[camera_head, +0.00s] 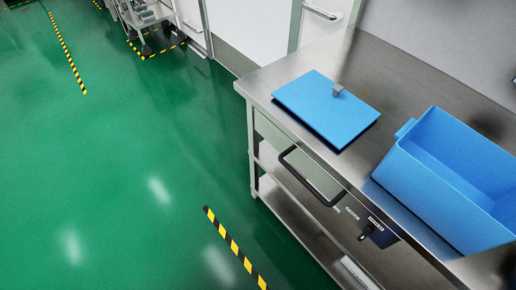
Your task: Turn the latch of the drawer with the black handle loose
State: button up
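A drawer (316,174) with a black loop handle (305,184) sits under the top of the steel table. It looks closed. No other latch is clear to see. My gripper is not in view.
A blue lid (325,108) with a small grey knob lies on the steel tabletop (262,84). An empty blue bin (436,189) stands to its right. A lower shelf (290,208) runs under the table. Green floor (120,190) left of the table is clear.

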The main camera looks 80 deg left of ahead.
aim_at(367, 231)
jog(key=u, duration=3)
jog(key=k, duration=1.25)
jog(key=z, duration=1.3)
jog(key=i, duration=0.5)
jog(key=z, duration=0.05)
